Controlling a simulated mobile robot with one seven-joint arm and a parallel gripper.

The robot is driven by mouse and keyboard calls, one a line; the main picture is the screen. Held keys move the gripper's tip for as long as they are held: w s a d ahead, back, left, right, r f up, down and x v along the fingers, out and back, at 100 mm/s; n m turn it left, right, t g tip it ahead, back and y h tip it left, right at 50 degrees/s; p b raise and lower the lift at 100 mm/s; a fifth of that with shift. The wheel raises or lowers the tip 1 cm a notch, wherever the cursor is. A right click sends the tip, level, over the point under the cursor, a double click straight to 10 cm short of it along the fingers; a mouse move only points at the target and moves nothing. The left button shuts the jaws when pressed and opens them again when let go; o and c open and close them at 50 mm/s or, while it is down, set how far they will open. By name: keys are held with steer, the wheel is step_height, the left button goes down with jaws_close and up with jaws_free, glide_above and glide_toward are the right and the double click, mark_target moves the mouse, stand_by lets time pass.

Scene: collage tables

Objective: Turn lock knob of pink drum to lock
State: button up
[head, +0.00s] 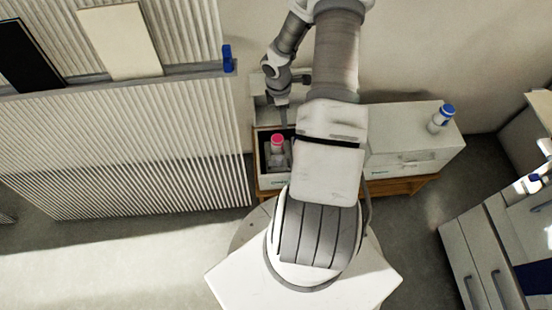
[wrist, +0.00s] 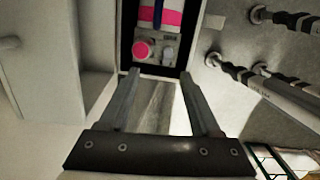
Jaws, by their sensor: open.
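A pink and white object (wrist: 158,14), which looks like the pink drum, lies at the top of the wrist view inside a dark-lined compartment. Just below it in that view are a round pink knob (wrist: 141,50) and a smaller pale round part (wrist: 168,53) on a grey surface. I cannot tell which way the knob is turned. In the head view a pink-topped piece (head: 277,141) shows in the dark open compartment. My gripper (wrist: 160,78) is open and empty, its fingertips apart from the knob, below it in the wrist view. In the head view its fingers are small and partly unclear.
A white cabinet (head: 405,155) stands right of the compartment, with a blue-capped bottle (head: 440,118) on top. A ribbed panel (head: 130,150) stands at the left, with a blue item (head: 228,58) on its ledge. Several grey rods (wrist: 280,90) run along the right of the wrist view.

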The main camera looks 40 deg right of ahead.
steer(key=n+y+b, duration=0.1)
glide_toward(279, 158)
step_height(279, 158, down, 10)
steer(key=b, duration=0.4)
steer(key=shift+s+d+f, duration=0.1)
steer(key=shift+s+f, duration=0.05)
steer(key=shift+s, duration=0.05)
jaws_close()
